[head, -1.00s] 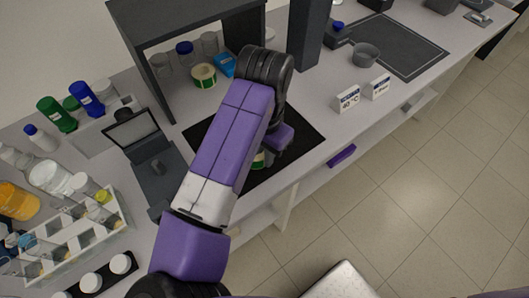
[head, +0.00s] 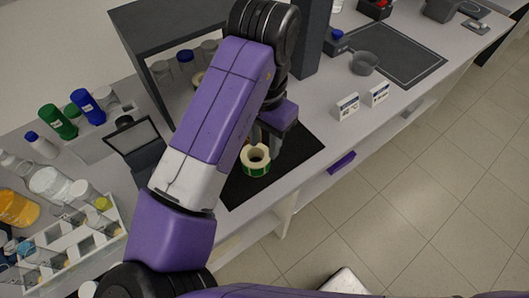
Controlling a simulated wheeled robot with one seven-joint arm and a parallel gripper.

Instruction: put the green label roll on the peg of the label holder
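A label roll with a cream top, a dark centre hole and a green side (head: 256,161) is on or just above the black mat (head: 301,150). My gripper (head: 265,142) points down right beside this roll, at its far side. Its grey fingers are partly hidden by my arm, and I cannot tell whether they touch or grip the roll. A second roll (head: 198,78) shows only as a sliver behind my arm, under the dark shelf. I cannot make out the label holder or its peg; my arm covers much of the mat and the area under the shelf.
A dark shelf frame (head: 190,30) and a dark column (head: 311,40) stand behind my arm. A device with a tilted screen (head: 132,134) and a rack of vials (head: 75,240) are at left. Two small signs (head: 347,107) stand right of the mat, near the bench edge.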

